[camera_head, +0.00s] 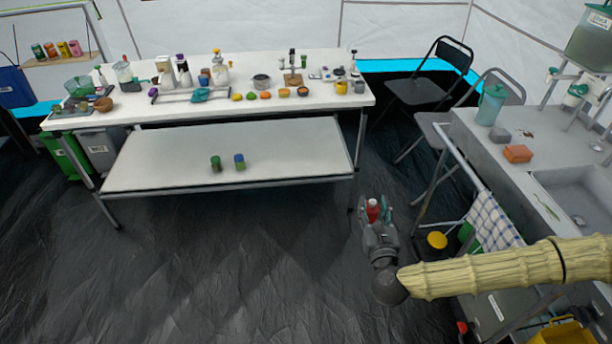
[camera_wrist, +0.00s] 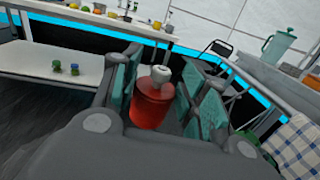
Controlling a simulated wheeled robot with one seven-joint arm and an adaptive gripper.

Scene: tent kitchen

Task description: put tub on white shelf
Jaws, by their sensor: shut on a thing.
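My gripper (camera_head: 374,210) is to the right of the long table, above the floor, at the end of my arm. It is shut on a red tub (camera_wrist: 153,98) with a pale lid, which shows between the teal-padded fingers in the wrist view. In the head view the red tub (camera_head: 372,207) is small and partly hidden by the gripper. The white shelf (camera_head: 270,165) is the lower level under the long table, to the left of my gripper. Two small green and blue jars (camera_head: 227,162) stand near its middle, and the rest of it is bare.
The white tabletop (camera_head: 330,98) above the shelf holds many bottles, bowls and fruit. Folding chairs (camera_head: 430,85) stand at the back right. A sink counter (camera_head: 500,140) with a checked towel (camera_head: 490,220) is on the right. Dark floor (camera_head: 240,260) in front of the shelf is clear.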

